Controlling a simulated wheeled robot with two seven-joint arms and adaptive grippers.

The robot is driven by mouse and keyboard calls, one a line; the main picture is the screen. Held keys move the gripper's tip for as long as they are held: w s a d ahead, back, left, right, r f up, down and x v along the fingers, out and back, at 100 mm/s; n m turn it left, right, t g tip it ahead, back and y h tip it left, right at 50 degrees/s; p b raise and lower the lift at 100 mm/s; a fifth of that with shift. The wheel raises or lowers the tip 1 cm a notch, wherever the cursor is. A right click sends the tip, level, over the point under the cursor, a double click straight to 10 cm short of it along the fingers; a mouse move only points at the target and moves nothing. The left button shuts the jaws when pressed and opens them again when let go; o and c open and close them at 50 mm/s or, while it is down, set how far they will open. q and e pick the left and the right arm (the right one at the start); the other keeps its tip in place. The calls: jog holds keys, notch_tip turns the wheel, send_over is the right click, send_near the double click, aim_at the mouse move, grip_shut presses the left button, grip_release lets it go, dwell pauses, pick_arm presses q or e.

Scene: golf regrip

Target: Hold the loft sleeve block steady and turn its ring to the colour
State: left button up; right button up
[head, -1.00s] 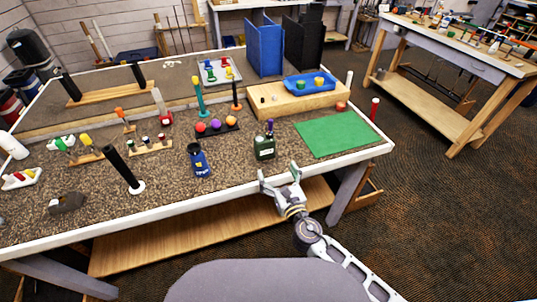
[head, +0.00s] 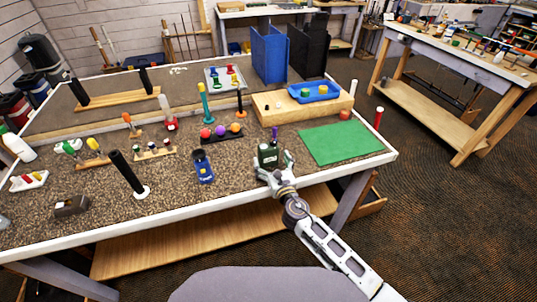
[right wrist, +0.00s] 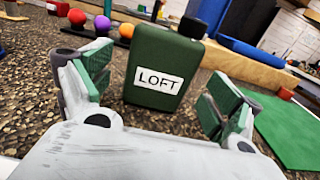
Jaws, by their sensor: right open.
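The loft block (head: 268,156) is a dark green, bottle-shaped block standing upright near the table's front edge. In the right wrist view the block (right wrist: 157,60) faces me with a white LOFT label, and a black cap-like piece (right wrist: 226,25) shows at its upper right. The ring and its colours cannot be made out. My right gripper (head: 275,168) is open at the front of the block. Its green-padded fingers (right wrist: 157,92) stand to either side of the block, with gaps visible. My left gripper is not in view.
A blue labelled object (head: 203,167) stands left of the block. A rack with red, purple and orange balls (head: 221,133) is behind it. A green mat (head: 340,142) lies to the right, and a wooden platform (head: 290,107) with a blue tray (head: 314,92) stands behind.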

aim_at(270, 158)
jog(key=shift+x, duration=1.85)
jog(key=c, duration=1.2)
